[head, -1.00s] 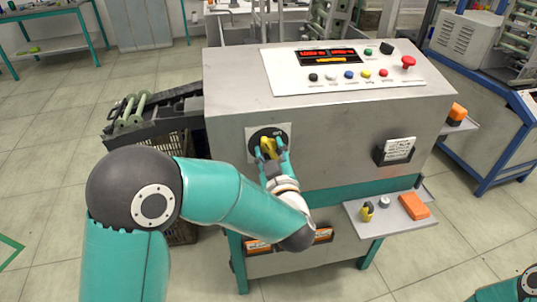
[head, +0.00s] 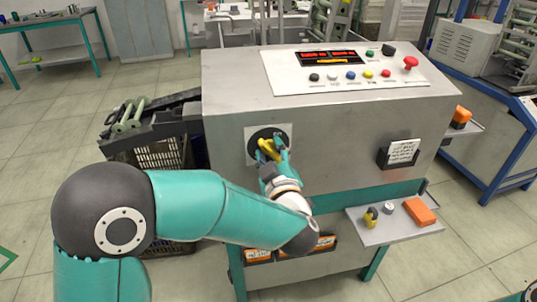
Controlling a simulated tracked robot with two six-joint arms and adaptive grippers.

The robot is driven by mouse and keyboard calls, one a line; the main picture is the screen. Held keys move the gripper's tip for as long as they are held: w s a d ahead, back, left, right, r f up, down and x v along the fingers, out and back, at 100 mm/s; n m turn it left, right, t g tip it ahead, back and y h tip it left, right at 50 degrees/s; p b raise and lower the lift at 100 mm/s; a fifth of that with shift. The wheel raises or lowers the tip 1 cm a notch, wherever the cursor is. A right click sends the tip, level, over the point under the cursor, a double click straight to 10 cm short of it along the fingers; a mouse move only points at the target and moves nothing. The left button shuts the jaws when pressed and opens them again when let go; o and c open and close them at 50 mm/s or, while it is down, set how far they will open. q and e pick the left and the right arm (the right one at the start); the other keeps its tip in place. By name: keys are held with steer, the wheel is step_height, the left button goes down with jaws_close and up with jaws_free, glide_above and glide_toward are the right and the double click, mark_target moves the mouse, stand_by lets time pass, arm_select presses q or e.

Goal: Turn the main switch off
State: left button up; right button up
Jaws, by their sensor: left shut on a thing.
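The main switch is a yellow rotary handle (head: 264,152) on a black disc with a pale square plate (head: 253,151), on the front of the grey machine cabinet (head: 230,120). My left gripper (head: 271,149) is shut on the yellow handle, which looks tilted. The fingers cover part of the handle and the disc. My right gripper is not in view; only a bit of my right arm shows at the lower right corner.
A control panel (head: 440,78) with displays, buttons and a red mushroom button (head: 411,63) tops the cabinet. A small shelf (head: 375,236) holds an orange block (head: 420,211) and a yellow-and-dark item (head: 370,217). A card holder (head: 401,152) sticks out at right. A crate (head: 158,158) stands at left.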

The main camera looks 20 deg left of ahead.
arm_select(q)
steer(key=shift+f+n+b, duration=0.15)
steer(key=shift+n+b, duration=0.15)
steer(key=shift+b, duration=0.3)
steer(key=shift+n+b, duration=1.2)
steer(key=shift+b, duration=0.5)
steer(key=shift+n+b, duration=0.35)
steer(key=shift+n, duration=0.05)
